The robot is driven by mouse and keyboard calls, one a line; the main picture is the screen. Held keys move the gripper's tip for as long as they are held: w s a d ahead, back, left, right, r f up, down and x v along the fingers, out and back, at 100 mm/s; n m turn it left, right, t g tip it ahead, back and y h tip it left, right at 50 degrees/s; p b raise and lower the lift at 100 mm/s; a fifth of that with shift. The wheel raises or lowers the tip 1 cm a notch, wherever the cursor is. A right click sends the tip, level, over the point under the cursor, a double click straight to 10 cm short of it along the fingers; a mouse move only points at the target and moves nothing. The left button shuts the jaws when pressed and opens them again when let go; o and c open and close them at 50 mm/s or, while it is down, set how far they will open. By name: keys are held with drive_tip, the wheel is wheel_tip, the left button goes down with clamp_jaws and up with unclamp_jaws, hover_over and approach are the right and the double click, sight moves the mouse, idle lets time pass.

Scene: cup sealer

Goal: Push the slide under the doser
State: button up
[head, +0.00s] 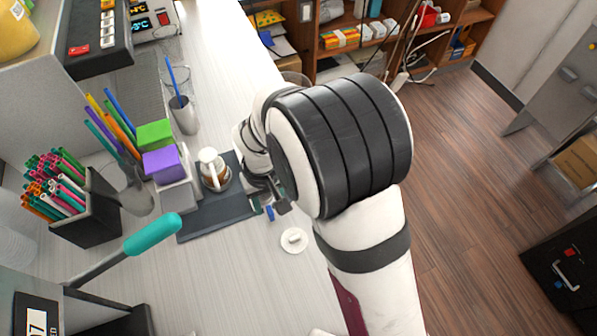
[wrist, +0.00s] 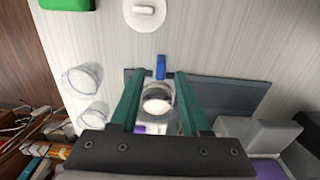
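The slide appears to be the part with a small blue tab (wrist: 161,67) at the edge of a dark flat base (head: 205,222). The blue tab also shows in the head view (head: 270,213), just beyond my gripper (head: 268,203). A pale round-topped unit (head: 213,172), possibly the doser, stands on the base. In the wrist view my gripper (wrist: 160,80) is open, with its two green fingers on either side of a clear, round-topped part (wrist: 157,102). The blue tab lies between and just past the fingertips, with no contact visible. The slide's body is largely hidden.
A white lid-like disc (head: 293,240) lies near the blue tab. Purple (head: 161,164) and green (head: 155,133) blocks, a straw holder (head: 85,215) and a teal-handled lever (head: 152,234) stand left. Clear cups (wrist: 83,78) lie beside my gripper. The front counter is clear.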

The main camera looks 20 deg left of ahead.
wheel_tip(320, 180, up, 12)
drive_tip(key=d+r+m, duration=0.2)
drive_tip(key=d+r, duration=0.1)
drive_tip(key=d, duration=0.4)
drive_tip(key=shift+w+m, duration=0.15)
drive_tip(key=shift+m, duration=0.25)
